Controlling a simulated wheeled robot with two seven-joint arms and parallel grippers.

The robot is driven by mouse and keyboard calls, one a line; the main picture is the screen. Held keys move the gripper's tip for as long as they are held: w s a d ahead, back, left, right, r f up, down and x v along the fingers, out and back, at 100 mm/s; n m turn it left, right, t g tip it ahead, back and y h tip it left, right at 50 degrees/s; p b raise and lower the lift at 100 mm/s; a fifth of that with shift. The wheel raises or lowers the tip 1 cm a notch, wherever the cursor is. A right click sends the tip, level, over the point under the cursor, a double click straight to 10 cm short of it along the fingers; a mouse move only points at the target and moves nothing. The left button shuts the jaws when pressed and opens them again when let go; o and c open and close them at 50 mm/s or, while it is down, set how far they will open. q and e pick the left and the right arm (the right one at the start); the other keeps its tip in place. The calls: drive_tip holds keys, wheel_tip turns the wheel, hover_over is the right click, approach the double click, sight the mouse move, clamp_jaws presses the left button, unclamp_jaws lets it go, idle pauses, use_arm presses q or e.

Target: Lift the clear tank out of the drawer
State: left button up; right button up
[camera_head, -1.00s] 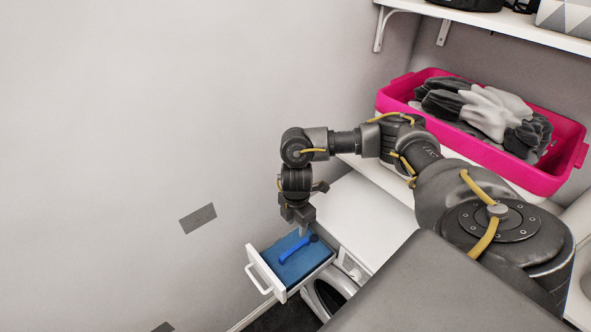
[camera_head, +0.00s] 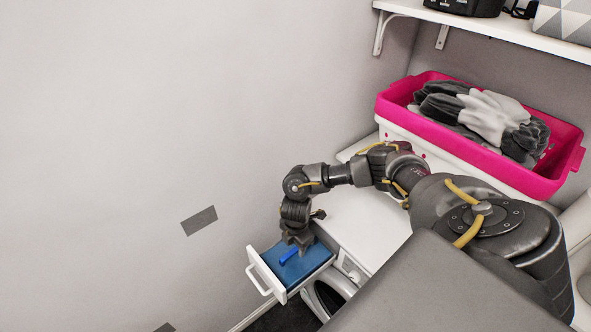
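The white drawer (camera_head: 263,275) of the dryer stands pulled out, with its looped handle at the front. The tank (camera_head: 307,268) sits in it and shows as a blue surface with a brighter blue bar-shaped grip (camera_head: 290,256) on top. My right gripper (camera_head: 300,248) points down over the drawer, at the rear end of the blue grip. Its fingertips are small and dark here, and I cannot tell whether they are closed around the grip. My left gripper is not in view.
The white dryer top (camera_head: 355,222) is clear behind the drawer. A pink basket (camera_head: 398,112) with grey and white cloths stands to the right. A white shelf (camera_head: 480,25) is above it. The plain wall (camera_head: 130,150) is on the left.

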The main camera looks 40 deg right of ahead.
drive_tip(key=shift+c, duration=0.4)
clamp_jaws()
drive_tip(key=shift+w, duration=0.1)
drive_tip(key=shift+r, duration=0.45)
wheel_tip(320, 180, up, 17)
drive_tip(key=p, duration=0.1)
idle(0.4)
